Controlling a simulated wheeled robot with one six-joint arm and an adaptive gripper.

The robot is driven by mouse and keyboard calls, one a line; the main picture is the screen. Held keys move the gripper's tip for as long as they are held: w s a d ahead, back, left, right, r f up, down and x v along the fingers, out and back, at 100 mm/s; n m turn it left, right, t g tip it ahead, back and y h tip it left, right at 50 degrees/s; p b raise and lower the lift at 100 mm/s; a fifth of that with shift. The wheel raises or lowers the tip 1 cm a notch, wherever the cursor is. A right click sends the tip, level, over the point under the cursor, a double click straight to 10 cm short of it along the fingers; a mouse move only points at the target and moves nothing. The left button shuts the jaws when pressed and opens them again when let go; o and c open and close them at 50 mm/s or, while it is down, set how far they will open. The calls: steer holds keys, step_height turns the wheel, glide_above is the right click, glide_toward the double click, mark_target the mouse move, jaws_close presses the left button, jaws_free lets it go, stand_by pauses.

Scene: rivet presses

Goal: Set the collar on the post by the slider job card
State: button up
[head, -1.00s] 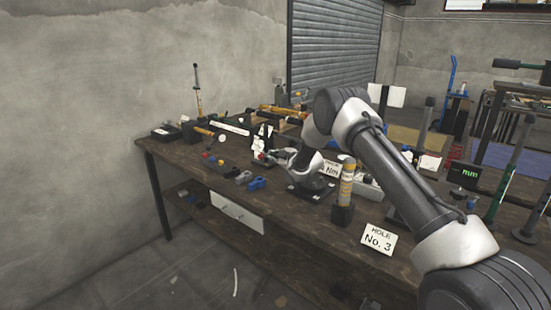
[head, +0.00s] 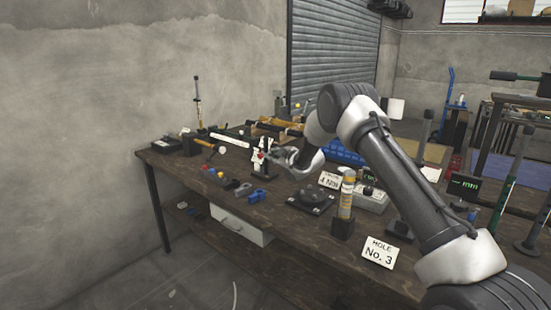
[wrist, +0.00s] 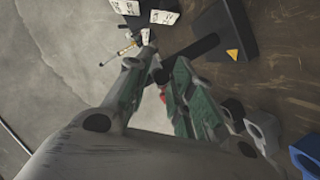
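A dark post (wrist: 190,52) rises from a black base (wrist: 226,28) with a yellow triangle, just beyond the fingertips. The collar looks apart from the post, but I cannot be sure. White cards (wrist: 163,12) stand near that base; their writing is unreadable, so I cannot tell which is the slider card.
Blue and grey clamp-like blocks (head: 257,195) lie at the bench's front. A wall is at left.

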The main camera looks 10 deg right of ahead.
steer(key=shift+s, duration=0.1)
steer(key=v, duration=1.2)
steer(key=s+d+r+m+g+h, duration=0.1)
steer(key=s+d+r+m+h, duration=0.25)
steer(key=s+d+r, duration=0.55)
steer(key=s+d+r+m+g+h, duration=0.2)
steer(key=s+d+r+m+h, duration=0.15)
steer(key=s+d+r, duration=0.45)
steer(key=s+d+m+g, duration=0.2)
steer(key=s+m+g, duration=0.3)
steer(key=s, duration=3.5)
steer(key=m, duration=0.3)
steer(key=shift+f+g, duration=0.35)
steer(key=shift+g, duration=0.05)
steer(key=shift+w, duration=0.1)
